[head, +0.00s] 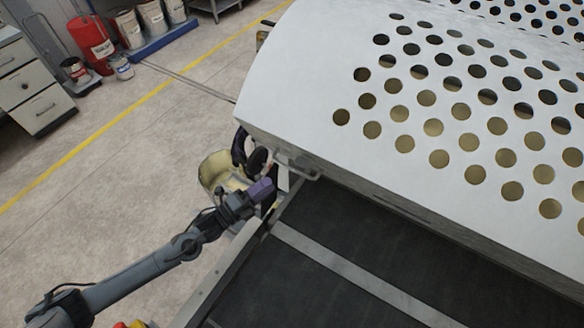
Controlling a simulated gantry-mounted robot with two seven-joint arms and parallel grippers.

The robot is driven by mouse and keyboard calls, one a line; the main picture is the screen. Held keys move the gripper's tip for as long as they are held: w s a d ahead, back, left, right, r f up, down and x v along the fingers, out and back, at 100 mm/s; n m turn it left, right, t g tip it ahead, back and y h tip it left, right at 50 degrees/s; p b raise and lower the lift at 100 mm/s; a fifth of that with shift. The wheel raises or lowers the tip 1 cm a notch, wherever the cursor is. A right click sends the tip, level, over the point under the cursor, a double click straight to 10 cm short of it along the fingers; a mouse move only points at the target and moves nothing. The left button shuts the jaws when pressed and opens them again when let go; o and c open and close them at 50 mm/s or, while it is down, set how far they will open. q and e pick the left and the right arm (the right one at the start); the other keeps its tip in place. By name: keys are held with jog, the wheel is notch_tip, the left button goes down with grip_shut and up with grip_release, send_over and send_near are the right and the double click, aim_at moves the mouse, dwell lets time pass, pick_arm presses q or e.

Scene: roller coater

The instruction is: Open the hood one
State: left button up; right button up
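The hood (310,75) is a large white curved cover with many round holes. It fills the upper right of the head view. A small metal handle (300,170) sits at its lower left corner. My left gripper (264,188) is at the left side of the machine, just below and left of that handle, and looks apart from it. Its fingers are small and purplish, and I cannot make out whether they are apart or together. My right gripper is not in view.
A dark conveyor belt (340,250) with a light stripe lies below the hood. A yellowish bucket (215,170) stands beside the machine, behind my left gripper. A grey drawer cabinet (28,85), a red drum (92,42) and paint cans stand at upper left. The floor between is clear.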

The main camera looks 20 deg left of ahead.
aim_at(292, 168)
pick_arm(q)
jog(key=shift+p+x, duration=0.75)
jog(key=shift+x, duration=4.2)
grip_shut()
